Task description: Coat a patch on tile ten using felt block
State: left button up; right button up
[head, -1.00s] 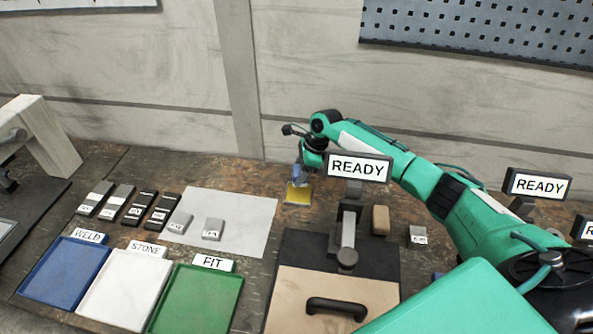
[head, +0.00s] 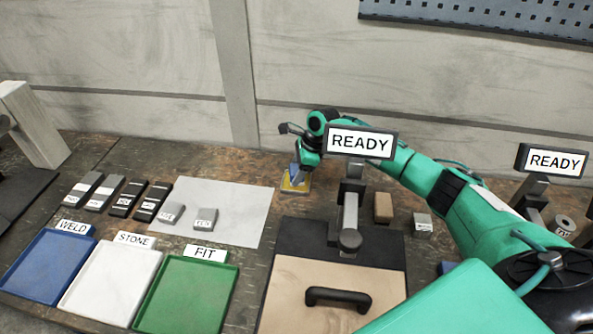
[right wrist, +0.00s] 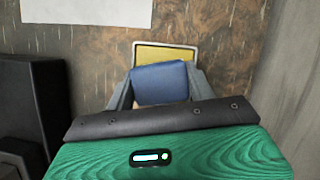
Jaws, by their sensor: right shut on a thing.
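My right gripper (right wrist: 160,88) is shut on a blue block (right wrist: 160,82), which looks like the felt block. In the head view the gripper (head: 299,176) is low over a yellow pad in a shallow tray (head: 289,187) at the back of the bench. The pad also shows just beyond the block in the right wrist view (right wrist: 165,54). I cannot tell whether block and pad touch. Two grey tiles lie on a white sheet (head: 240,205): one at its left edge (head: 172,214), one nearer its middle (head: 205,219). Their labels are too small to read surely. My left gripper is out of view.
Several grey and black labelled pieces (head: 130,198) lie left of the sheet. Blue WELD (head: 48,268), white STONE (head: 110,285) and green FIT (head: 185,296) trays stand in front. A READY sign (head: 360,143) on a post and a tan block (head: 383,208) stand to the right.

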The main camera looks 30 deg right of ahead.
aim_at(296, 169)
jog(key=shift+f, duration=0.55)
dwell(0.9)
jog(key=shift+s+f+p, duration=0.15)
jog(key=shift+f+p, duration=0.05)
jog(key=shift+p, duration=0.6)
dwell(2.3)
notch_tip(296, 169, up, 7)
jog(key=p, duration=0.9)
jog(key=shift+r, duration=0.2)
dwell(0.7)
